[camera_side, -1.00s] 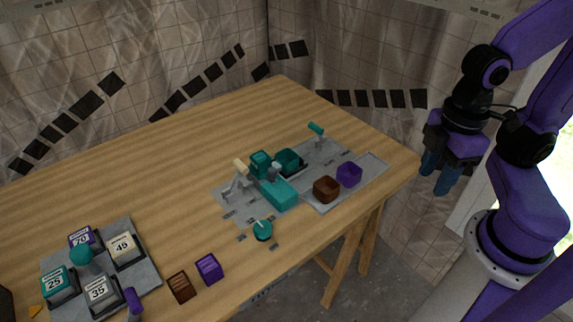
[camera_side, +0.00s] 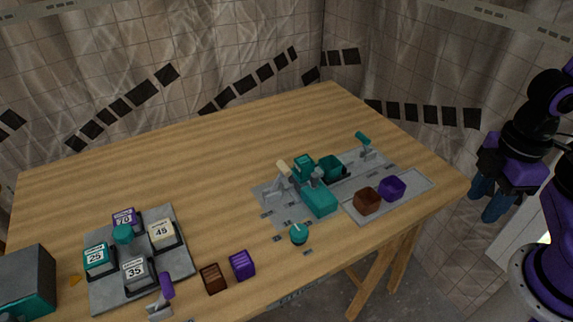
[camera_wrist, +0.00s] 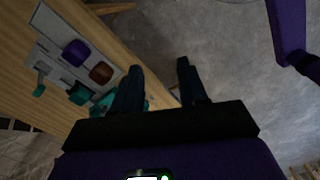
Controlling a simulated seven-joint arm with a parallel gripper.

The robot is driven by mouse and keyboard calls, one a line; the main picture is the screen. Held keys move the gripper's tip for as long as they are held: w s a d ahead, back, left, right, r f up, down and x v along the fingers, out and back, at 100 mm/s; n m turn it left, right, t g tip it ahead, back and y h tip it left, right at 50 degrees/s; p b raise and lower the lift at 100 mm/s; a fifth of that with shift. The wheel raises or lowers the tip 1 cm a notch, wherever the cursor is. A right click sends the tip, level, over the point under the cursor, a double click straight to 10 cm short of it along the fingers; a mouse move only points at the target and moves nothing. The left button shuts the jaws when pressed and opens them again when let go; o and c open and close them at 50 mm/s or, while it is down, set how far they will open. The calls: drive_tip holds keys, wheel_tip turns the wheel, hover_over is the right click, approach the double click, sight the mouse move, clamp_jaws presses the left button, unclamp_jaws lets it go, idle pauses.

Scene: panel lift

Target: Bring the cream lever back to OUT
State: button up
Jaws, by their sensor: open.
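The cream lever (camera_side: 283,169) stands at the left end of the grey panel (camera_side: 268,208) in the side view. Its cream handle is raised and tilts up to the left, on a grey bracket. Any OUT marking is too small to read. My gripper (camera_side: 490,203) is open and empty, off the right end of the table, well apart from the lever. In the wrist view my gripper (camera_wrist: 158,75) has its blue fingers spread, with the floor between them. The cream lever cannot be made out there.
A teal knob (camera_side: 299,234) is in front. Numbered blocks sit on a grey plate (camera_side: 180,262) at left. The table's back is clear.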

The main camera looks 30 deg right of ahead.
idle(0.3)
drive_tip(key=o, duration=0.4)
drive_tip(key=shift+c, duration=0.2)
drive_tip(key=shift+o, duration=1.4)
drive_tip(key=shift+w+a+r, duration=0.1)
drive_tip(key=shift+w+a, duration=0.2)
drive_tip(key=n, duration=0.5)
hover_over(285, 165)
wheel_tip(285, 165, down, 2)
wheel_tip(285, 165, down, 17)
drive_tip(key=shift+f, duration=0.1)
